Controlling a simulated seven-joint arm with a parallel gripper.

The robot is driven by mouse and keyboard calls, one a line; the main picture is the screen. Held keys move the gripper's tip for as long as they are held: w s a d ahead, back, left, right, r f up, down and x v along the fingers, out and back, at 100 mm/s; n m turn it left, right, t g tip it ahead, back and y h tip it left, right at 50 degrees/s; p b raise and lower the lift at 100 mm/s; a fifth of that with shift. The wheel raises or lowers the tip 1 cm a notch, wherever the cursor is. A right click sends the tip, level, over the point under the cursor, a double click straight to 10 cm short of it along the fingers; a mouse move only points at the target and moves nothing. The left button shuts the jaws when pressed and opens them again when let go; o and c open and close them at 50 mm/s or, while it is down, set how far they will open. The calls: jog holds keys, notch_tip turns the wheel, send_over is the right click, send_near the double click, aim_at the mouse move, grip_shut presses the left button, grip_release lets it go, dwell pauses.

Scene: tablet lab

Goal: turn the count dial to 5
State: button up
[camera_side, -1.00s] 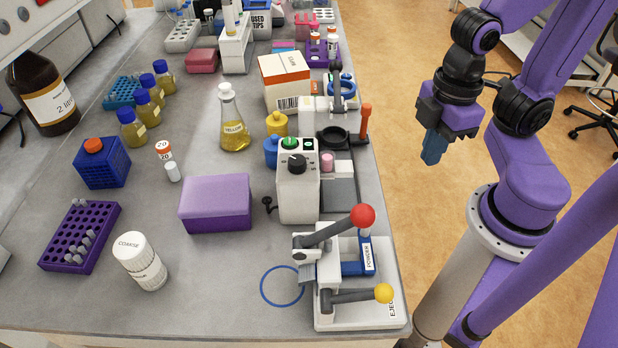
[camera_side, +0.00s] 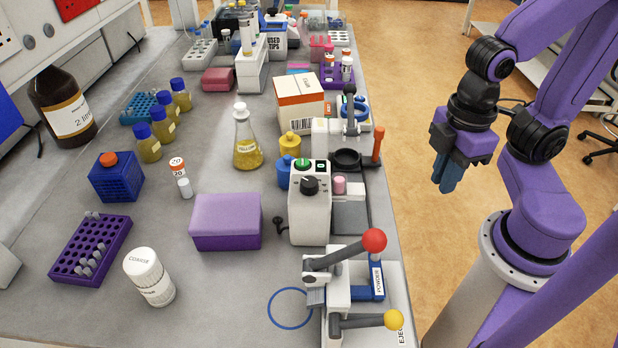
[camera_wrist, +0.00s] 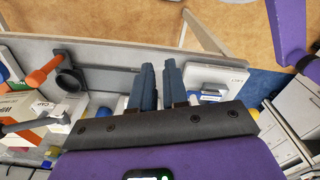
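The count dial appears to be the black knob (camera_side: 310,185) on the sloped top of a white box-shaped device (camera_side: 309,218) in the side view. Small marks surround the knob, but its setting is too small to read. A green round knob (camera_side: 303,163) and a small dark panel (camera_side: 321,166) sit behind it on the same top. My gripper (camera_side: 447,188) hangs well to the right of the device, past the bench edge and above the floor. It is empty, with blue fingers pointing down. In the wrist view my gripper (camera_wrist: 159,68) shows a narrow gap between its fingers.
A lever press with a red ball (camera_side: 374,240) and a yellow ball (camera_side: 394,319) stands in front of the device. An orange-handled holder (camera_side: 378,145) stands behind it on the right. A purple box (camera_side: 226,222) lies to its left.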

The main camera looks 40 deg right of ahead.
aim_at(310, 181)
jog(key=o, duration=0.5)
jog(key=shift+w+a+r, duration=0.2)
jog(key=shift+w+a, duration=0.05)
jog(key=shift+a, duration=0.05)
jog(key=shift+o, duration=0.8)
jog(key=w+a+r+n, duration=0.9)
jog(key=w+a+r, duration=0.6)
jog(key=shift+w+r+n, duration=0.3)
jog(key=shift+w+n, duration=0.1)
notch_tip(310, 181, down, 17)
jog(key=shift+f, duration=0.15)
jog(key=c, duration=1.1)
